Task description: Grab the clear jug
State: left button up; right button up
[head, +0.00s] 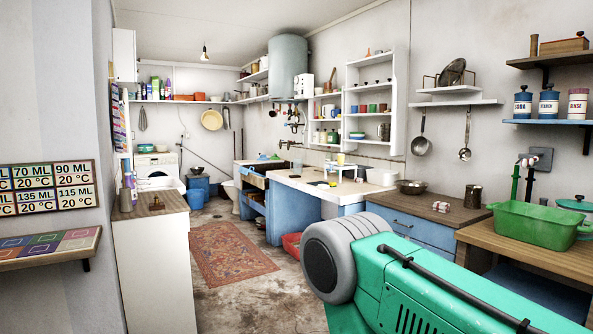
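I cannot pick out a clear jug for certain in the head view. Small items stand on the white-topped counter (318,186) in the middle, but they are too small to tell apart. Neither of my grippers is in view. A large green and grey part fills the lower right and hides the floor and the cabinet fronts behind it.
A wood-topped cabinet (152,203) stands at left. Floor around the patterned rug (232,252) is open. A red tub (291,245) sits by the counter.

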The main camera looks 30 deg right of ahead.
aim_at(298, 163)
jog(key=i+l+z, duration=0.2)
jog(key=i+z, duration=0.2)
jog(key=i, duration=0.5)
jog(key=i+z, duration=0.35)
jog(key=i, duration=0.5)
jog(key=i+z, duration=0.35)
jog(key=i, duration=2.1)
jog(key=i+j, duration=0.2)
jog(key=i, duration=0.35)
jog(key=i+j, duration=0.25)
jog(key=i, duration=0.3)
jog(key=i+j+u, duration=0.1)
jog(key=i, duration=0.45)
jog(key=j, duration=0.1)
